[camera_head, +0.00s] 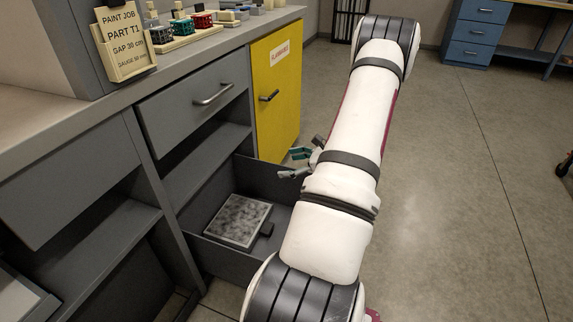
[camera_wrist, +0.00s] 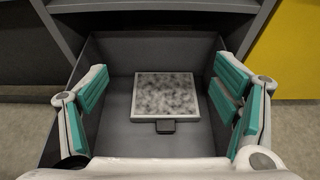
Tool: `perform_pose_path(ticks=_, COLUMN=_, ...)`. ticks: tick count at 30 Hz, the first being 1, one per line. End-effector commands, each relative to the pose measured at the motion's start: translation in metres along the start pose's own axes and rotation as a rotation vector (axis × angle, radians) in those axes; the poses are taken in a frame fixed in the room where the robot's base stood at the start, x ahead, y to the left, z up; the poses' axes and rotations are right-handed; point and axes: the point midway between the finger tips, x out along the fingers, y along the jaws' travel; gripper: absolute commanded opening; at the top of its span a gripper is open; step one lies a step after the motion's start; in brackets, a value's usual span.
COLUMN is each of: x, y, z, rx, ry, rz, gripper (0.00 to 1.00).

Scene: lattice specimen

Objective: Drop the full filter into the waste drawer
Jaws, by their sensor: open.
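The filter (camera_head: 237,220) is a flat square panel with a pale frame, a mottled grey face and a small dark tab. It lies flat inside the open lower drawer (camera_head: 222,262), which I take to be the waste drawer. In the wrist view the filter (camera_wrist: 165,95) rests on the drawer (camera_wrist: 112,130) floor, its tab toward me. My gripper (camera_wrist: 160,110) is open, its teal-padded fingers spread wide on both sides of the filter and apart from it. In the head view my gripper (camera_head: 296,163) is partly hidden behind my arm.
A yellow flammables cabinet (camera_head: 285,105) stands beside the drawer. A shut drawer (camera_head: 200,105) and open shelf are above it.

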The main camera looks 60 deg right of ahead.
Motion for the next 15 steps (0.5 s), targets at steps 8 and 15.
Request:
perform_pose_path(ticks=8, x=-0.057, y=-0.001, z=0.000, rx=-0.002, ry=0.001, rz=-0.004, gripper=0.81)
perform_pose_path(ticks=15, x=-0.094, y=-0.001, z=0.000, rx=-0.001, ry=0.000, rz=-0.003, gripper=0.81)
